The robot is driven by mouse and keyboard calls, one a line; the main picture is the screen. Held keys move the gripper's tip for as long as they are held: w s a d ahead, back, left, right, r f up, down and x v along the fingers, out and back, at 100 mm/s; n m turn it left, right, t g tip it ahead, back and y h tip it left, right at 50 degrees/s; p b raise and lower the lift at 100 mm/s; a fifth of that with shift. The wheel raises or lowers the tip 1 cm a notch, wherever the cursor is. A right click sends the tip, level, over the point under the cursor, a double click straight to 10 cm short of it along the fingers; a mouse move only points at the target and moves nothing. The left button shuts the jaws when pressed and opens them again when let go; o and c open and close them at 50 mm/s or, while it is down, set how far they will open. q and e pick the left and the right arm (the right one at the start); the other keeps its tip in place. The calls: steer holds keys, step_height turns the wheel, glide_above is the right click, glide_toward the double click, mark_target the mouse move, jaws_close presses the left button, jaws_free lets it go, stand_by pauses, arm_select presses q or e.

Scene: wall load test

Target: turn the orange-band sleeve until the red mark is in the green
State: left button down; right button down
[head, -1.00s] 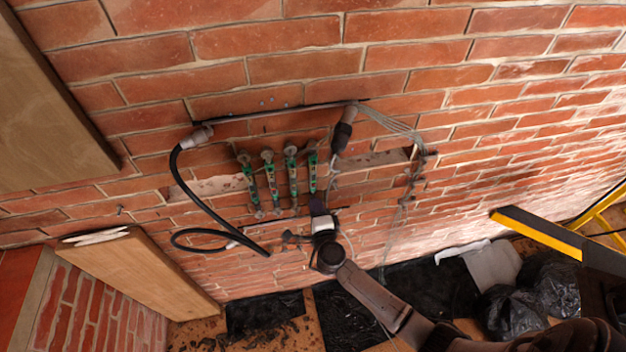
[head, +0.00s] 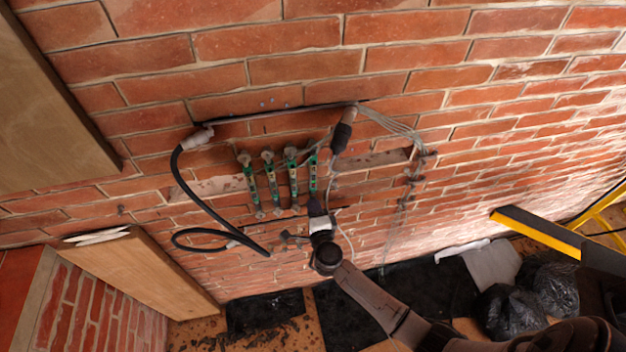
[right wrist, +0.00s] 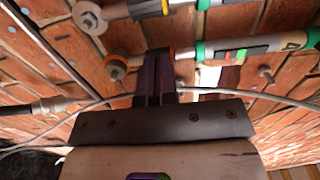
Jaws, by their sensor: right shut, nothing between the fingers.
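The orange-band sleeve (right wrist: 240,48) runs across the right wrist view, a grey rod with green sections and an orange ring near the fingertips. A small reddish patch shows between its green parts; I cannot tell exactly where the red mark sits. In the head view several similar green-banded sleeves hang in a row on the wall, the rightmost one (head: 313,174) just above my right gripper (head: 315,206). My right gripper's dark purple fingers (right wrist: 155,62) are shut and empty, with their tips at the orange ring; contact is unclear. My left gripper is not in view.
A neighbouring sleeve (right wrist: 140,9) runs close above the fingers in the right wrist view. A black hose (head: 183,190) loops at the left, and thin cables (head: 392,125) hang at the right. A wooden box (head: 135,265) and a yellow-black frame (head: 540,230) flank the area.

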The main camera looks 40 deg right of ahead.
steer(key=shift+w+d, duration=0.1)
steer(key=shift+w, duration=0.05)
steer(key=shift+w+d, duration=0.1)
steer(key=shift+w, duration=0.1)
stand_by(0.3)
steer(key=shift+d, duration=0.1)
stand_by(0.3)
steer(key=shift+s+d+p, duration=0.35)
steer(key=shift+d+p, duration=0.05)
steer(key=shift+d, duration=0.2)
steer(key=shift+s, duration=0.15)
stand_by(0.5)
steer(key=shift+s+a, duration=0.1)
steer(key=shift+a, duration=0.05)
steer(key=shift+s+a+p, duration=0.1)
steer(key=shift+s+p, duration=0.1)
steer(key=shift+p, duration=0.1)
steer(key=shift+w+a, duration=0.1)
steer(key=shift+a, duration=0.1)
